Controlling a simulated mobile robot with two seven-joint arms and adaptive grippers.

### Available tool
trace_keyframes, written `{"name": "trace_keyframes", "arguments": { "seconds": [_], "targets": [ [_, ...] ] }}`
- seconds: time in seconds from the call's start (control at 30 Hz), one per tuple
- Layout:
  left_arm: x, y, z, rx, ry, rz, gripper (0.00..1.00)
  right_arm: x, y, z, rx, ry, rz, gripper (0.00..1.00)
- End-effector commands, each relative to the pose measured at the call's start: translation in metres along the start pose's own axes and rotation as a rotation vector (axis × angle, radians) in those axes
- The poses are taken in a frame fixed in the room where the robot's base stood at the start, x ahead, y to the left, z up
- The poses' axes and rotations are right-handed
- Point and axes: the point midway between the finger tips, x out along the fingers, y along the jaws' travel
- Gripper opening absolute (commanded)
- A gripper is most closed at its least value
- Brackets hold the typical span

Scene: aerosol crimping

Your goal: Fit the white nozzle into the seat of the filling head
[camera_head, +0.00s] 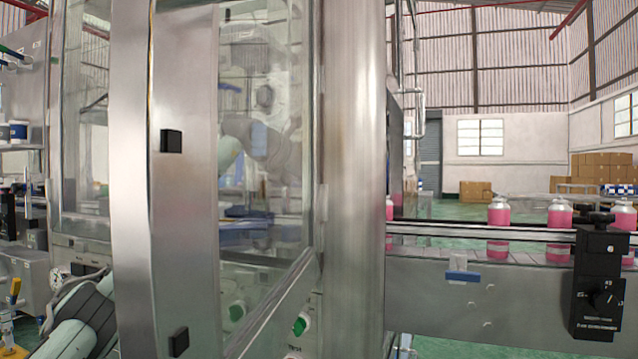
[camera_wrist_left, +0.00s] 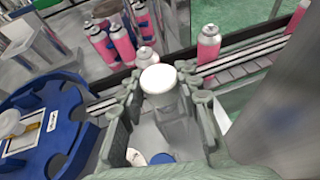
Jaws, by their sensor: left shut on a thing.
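In the left wrist view, my left gripper (camera_wrist_left: 163,106) is shut on a pale part with a round white top (camera_wrist_left: 157,79), which appears to be the white nozzle. The round top stands up between the two grey-green fingers; its lower part is partly hidden by them. In the head view, only part of my left arm shows at the lower left, and its fingertips cannot be made out. I cannot pick out the filling head or its seat in either view. My right gripper is not clearly in view.
A steel machine frame (camera_head: 182,230) with clear panels fills the head view's middle. A conveyor (camera_head: 470,240) carrying pink cans (camera_head: 498,214) runs right, past a black knobbed block (camera_head: 598,282). In the wrist view, a blue notched plate (camera_wrist_left: 62,106) lies left and pink cans (camera_wrist_left: 208,46) stand beyond the fingers.

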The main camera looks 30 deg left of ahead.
Motion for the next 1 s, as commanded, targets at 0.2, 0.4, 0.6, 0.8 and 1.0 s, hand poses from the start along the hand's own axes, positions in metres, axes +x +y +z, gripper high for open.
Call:
{"name": "trace_keyframes", "arguments": {
  "seconds": [0.2,0.4,0.6,0.8,1.0],
  "targets": [
    [0.0,0.0,0.0,0.0,-0.002,0.0,0.0,0.001,0.0,0.001,-0.001,-0.002,0.001,0.57],
    [0.001,0.0,-0.003,0.0,-0.002,0.0,0.0,0.003,0.0,0.002,-0.001,-0.003,0.001,0.57],
    [0.003,0.0,-0.007,0.0,-0.002,0.0,0.0,0.006,-0.001,0.004,-0.001,-0.003,0.001,0.57],
    [0.005,0.0,-0.012,0.0,-0.002,0.0,0.0,0.009,-0.002,0.006,-0.001,-0.003,0.001,0.57],
    [0.007,0.0,-0.017,0.0,-0.002,0.0,0.0,0.013,-0.002,0.008,-0.001,-0.003,0.001,0.57]
  ]
}}
